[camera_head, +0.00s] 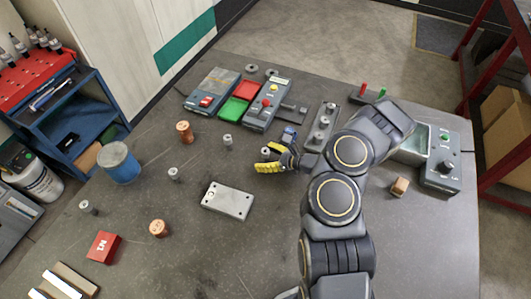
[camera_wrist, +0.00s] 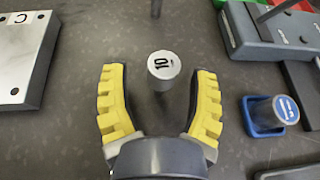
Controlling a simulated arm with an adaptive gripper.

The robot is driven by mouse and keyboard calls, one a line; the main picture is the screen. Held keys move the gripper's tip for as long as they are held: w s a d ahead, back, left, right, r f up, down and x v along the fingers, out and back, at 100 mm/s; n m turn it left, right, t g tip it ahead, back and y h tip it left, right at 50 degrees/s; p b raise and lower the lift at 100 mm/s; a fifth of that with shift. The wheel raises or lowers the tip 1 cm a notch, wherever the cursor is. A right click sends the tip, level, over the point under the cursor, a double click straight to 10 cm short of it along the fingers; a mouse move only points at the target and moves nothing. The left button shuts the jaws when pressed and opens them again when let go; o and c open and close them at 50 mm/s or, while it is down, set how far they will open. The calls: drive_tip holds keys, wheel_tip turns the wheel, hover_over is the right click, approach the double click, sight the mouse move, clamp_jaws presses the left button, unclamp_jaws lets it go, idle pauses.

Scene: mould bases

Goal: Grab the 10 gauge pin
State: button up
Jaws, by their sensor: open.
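The 10 gauge pin is a grey metal cylinder with a dark "10" on its light top. In the wrist view the pin (camera_wrist: 163,66) stands between the two yellow fingers of my gripper (camera_wrist: 158,75), near their tips. There is a gap on both sides, so the fingers are open and do not touch it. In the head view the pin (camera_head: 265,152) shows as a small light top beside my gripper (camera_head: 264,159), partly hidden by the fingers.
A blue holder with a blue-marked pin (camera_wrist: 284,108) stands right of my gripper. A metal plate (camera_head: 228,200) lies to the left in both views. Other grey pins (camera_head: 227,140) and copper cylinders (camera_head: 184,131) stand farther left. A control box (camera_head: 267,104) lies behind.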

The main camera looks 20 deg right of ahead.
drive_tip(key=shift+c, duration=0.4)
clamp_jaws()
